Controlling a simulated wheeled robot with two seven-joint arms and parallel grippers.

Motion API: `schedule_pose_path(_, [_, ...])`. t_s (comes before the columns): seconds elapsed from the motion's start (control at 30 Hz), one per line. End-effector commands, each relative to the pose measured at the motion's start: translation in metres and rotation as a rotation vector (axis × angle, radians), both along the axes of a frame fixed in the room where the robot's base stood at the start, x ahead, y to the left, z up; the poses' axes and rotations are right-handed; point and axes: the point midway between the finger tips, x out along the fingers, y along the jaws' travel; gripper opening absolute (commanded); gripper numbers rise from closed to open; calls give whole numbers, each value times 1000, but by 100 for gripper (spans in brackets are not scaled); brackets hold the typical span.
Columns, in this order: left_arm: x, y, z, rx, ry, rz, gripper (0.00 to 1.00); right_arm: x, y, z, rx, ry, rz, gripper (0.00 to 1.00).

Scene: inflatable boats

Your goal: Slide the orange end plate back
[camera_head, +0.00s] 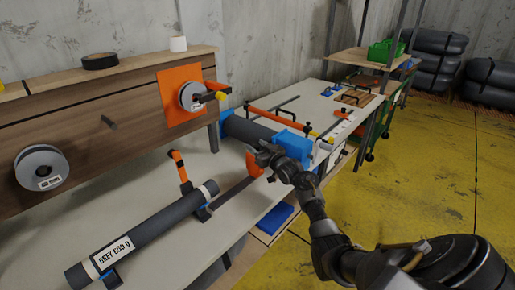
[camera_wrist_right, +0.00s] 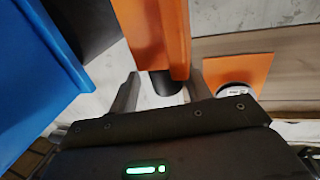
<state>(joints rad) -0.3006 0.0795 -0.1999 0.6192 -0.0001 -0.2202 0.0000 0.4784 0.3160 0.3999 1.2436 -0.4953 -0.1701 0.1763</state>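The orange end plate (camera_head: 252,164) shows in the head view as a small orange patch beside my right gripper, near the blue end block (camera_head: 292,142) of the dark roll; much of it is hidden. In the right wrist view the orange plate (camera_wrist_right: 155,35) comes down from the top, with a dark round knob (camera_wrist_right: 165,82) under its lower end. My right gripper (camera_wrist_right: 160,90) has its fingers apart, one on each side of the knob, with a gap visible at the left. I cannot tell whether either finger touches. My left gripper is not in view.
A dark roll labelled "GREY 650 g" (camera_head: 145,232) lies on the grey table at front left. A wooden cabinet (camera_head: 100,130) carries a spool on an orange square panel (camera_head: 168,98). Blue material (camera_wrist_right: 35,60) is close at left in the wrist view. Yellow floor is free at right.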

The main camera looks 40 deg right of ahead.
Motion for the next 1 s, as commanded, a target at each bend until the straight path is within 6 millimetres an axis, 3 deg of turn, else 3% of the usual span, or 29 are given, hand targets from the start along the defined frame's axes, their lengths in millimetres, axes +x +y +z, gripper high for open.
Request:
schedule_pose_path(0.27, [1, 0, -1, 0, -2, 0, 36, -6, 2, -2, 0, 2, 4, 48])
schedule_pose_path(0.7, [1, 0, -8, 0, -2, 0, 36, -83, 1, -3, -2, 2, 2, 48])
schedule_pose_path(1.0, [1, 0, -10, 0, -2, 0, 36, -107, 1, -2, 1, 2, 1, 48])
